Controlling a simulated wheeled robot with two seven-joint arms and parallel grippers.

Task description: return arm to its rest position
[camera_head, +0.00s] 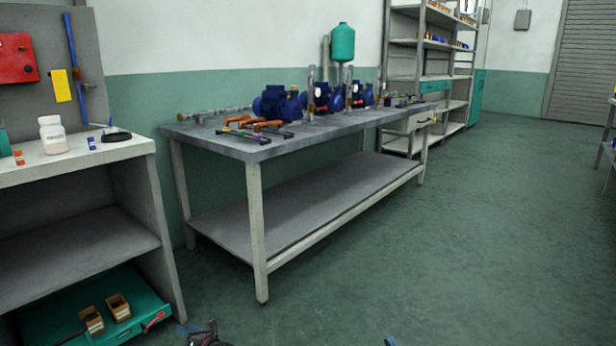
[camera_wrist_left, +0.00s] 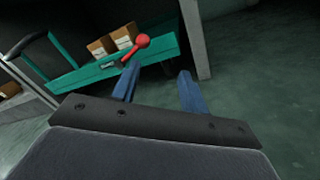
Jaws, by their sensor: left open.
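My left gripper (camera_wrist_left: 160,88) shows in the left wrist view with its two blue fingers apart and nothing between them. Beyond the fingers is a teal cart or tray (camera_wrist_left: 165,48) with a red-ended handle (camera_wrist_left: 141,41) and small brown boxes (camera_wrist_left: 124,36). In the head view a small part of my left gripper (camera_head: 203,334) shows at the bottom edge, on the floor side of the teal tray (camera_head: 45,318).
A grey workbench (camera_head: 215,143) with blue pumps (camera_head: 275,103) and tools stands in the middle. A shelf unit (camera_head: 75,238) at the left holds a white bottle (camera_head: 53,135). Tall shelving (camera_head: 405,60) stands at the back. The green floor (camera_head: 450,250) at the right is clear.

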